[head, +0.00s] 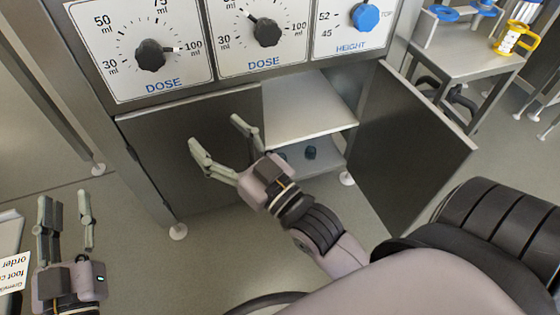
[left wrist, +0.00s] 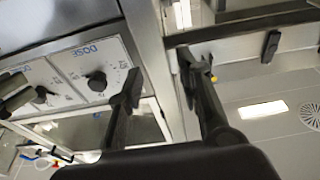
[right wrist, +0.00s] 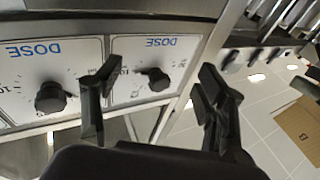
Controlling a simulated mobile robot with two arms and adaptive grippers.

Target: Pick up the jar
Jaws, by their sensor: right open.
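I cannot surely pick out the jar in any view. A yellow-framed, partly clear container (head: 513,40) stands on the side table at the upper right of the head view; I cannot tell if it is the jar. My right gripper (head: 217,133) is open and empty in front of the cabinet's closed left door. Its spread fingers also show in the right wrist view (right wrist: 158,72). My left gripper (head: 65,200) is open and empty at the lower left, with its fingers apart in the left wrist view (left wrist: 158,72).
The cabinet's right door (head: 410,150) stands open. Its inner shelf (head: 310,105) looks bare, with small dark parts (head: 311,152) below. Dose dials (head: 150,54) line the panel above. The side table (head: 465,62) holds blue items. A labelled card (head: 14,268) is beside my left gripper.

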